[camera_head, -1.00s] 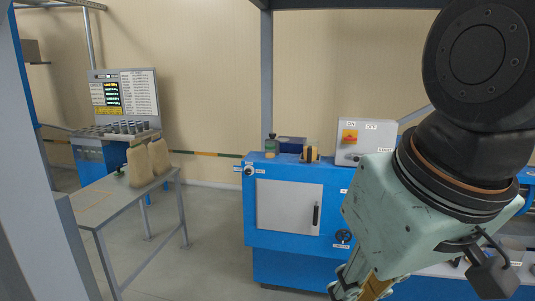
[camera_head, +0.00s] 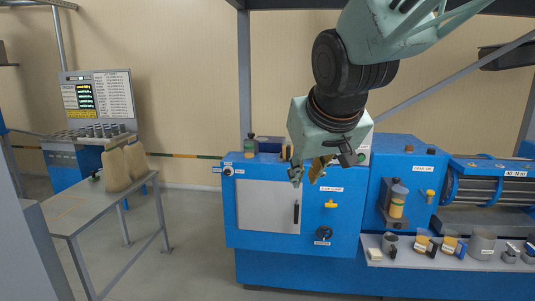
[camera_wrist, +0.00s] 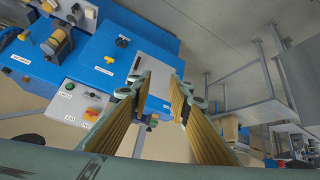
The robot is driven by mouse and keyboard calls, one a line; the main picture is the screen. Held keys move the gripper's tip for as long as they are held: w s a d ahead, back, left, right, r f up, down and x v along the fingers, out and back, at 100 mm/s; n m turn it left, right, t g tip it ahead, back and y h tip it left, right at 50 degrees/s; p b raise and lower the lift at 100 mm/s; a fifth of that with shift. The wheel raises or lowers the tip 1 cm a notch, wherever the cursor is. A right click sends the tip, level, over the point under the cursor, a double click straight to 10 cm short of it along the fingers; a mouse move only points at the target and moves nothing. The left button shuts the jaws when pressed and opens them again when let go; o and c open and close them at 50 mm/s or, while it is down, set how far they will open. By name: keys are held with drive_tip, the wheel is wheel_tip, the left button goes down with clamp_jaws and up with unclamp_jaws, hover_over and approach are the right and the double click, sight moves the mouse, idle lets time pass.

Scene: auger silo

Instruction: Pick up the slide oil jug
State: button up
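No label naming the slide oil jug is readable. A yellow bottle with a grey upper part (camera_head: 397,202) stands in a holder on the blue machine's front. A small green-and-amber bottle (camera_head: 250,147) stands on the machine's top left. My gripper (camera_head: 307,173) hangs in front of the machine's upper part, away from the table. In the wrist view my gripper (camera_wrist: 162,98) has its gold-padded fingers apart with nothing held between them.
The grey table (camera_head: 75,205) stands left, with open floor between it and the blue machine (camera_head: 262,240). A shelf (camera_head: 440,259) at right carries several small items. A grey post (camera_head: 243,75) rises behind the machine. A control panel (camera_head: 97,95) stands at back left.

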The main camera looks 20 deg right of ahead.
drive_tip(key=w+d+f+t, duration=0.15)
drive_tip(key=w+d, duration=0.35)
drive_tip(key=w, duration=0.7)
drive_tip(key=w+d+f+t+b, duration=0.15)
drive_tip(key=w+d, duration=0.45)
drive_tip(key=w, duration=0.6)
drive_tip(key=w+d+t, duration=0.3)
drive_tip(key=w+d, duration=0.2)
drive_tip(key=w, duration=0.7)
drive_tip(key=n+t+y, duration=0.2)
drive_tip(key=t+y, duration=0.2)
drive_tip(key=y, duration=0.1)
approach(289, 156)
drive_tip(key=s, duration=0.2)
drive_tip(key=shift+s+d+b, duration=0.15)
drive_tip(key=shift+b, duration=0.2)
drive_tip(key=w+a, duration=0.1)
drive_tip(key=w, duration=0.7)
drive_tip(key=shift+w+b, duration=0.3)
drive_tip(key=shift+a, duration=0.1)
drive_tip(key=shift+w+a+r+b, duration=0.1)
drive_tip(key=shift+w+a+b, duration=0.1)
drive_tip(key=shift+w, duration=1.05)
drive_tip(key=shift+w+a+b, duration=0.15)
drive_tip(key=shift+w+a, duration=0.05)
drive_tip(key=shift+w, duration=1.1)
